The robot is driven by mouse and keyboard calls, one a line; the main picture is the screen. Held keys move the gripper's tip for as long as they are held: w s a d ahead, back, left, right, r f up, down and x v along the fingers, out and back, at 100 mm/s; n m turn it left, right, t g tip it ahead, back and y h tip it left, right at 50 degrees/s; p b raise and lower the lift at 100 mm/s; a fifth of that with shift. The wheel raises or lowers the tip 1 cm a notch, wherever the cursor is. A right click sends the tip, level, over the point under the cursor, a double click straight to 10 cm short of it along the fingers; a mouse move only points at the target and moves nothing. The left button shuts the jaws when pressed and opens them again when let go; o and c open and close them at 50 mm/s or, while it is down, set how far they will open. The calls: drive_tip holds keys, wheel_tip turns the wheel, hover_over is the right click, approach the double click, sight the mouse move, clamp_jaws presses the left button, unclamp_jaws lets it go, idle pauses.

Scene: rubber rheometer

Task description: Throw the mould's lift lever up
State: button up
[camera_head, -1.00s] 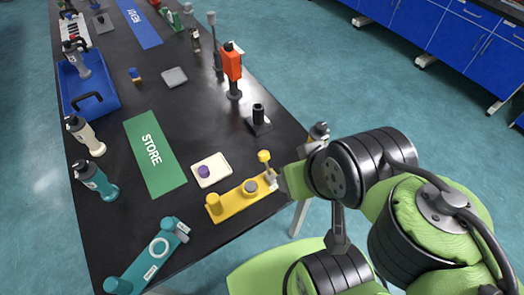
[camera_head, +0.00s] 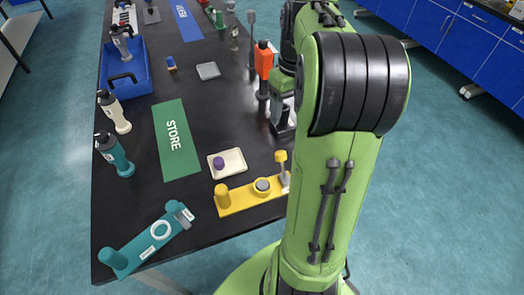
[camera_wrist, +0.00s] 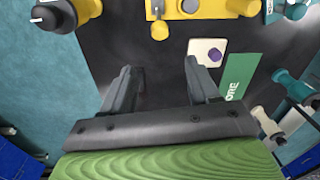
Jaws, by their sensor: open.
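A yellow fixture (camera_head: 240,197) lies near the table's right front edge, with a round grey plug in its middle.
A cream tray (camera_head: 239,161) with a purple piece sits behind the yellow fixture. A green STORE mat (camera_head: 175,140) lies left of it. Bottles (camera_head: 115,154) line the left edge, near a blue bin (camera_head: 128,75). An orange-topped tool (camera_head: 264,62) stands close to my arm.

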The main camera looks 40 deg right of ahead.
sight(281, 152)
drive_tip(key=f+b, duration=0.2)
drive_tip(key=f, duration=0.3)
drive_tip(key=f+b, duration=0.2)
drive_tip(key=f, duration=0.3)
drive_tip(key=a+f+b, duration=0.1)
drive_tip(key=f, duration=0.4)
drive_tip(key=shift+f+b, duration=0.3)
drive_tip(key=shift+b, duration=0.1)
drive_tip(key=shift+c, duration=0.2)
clamp_jaws()
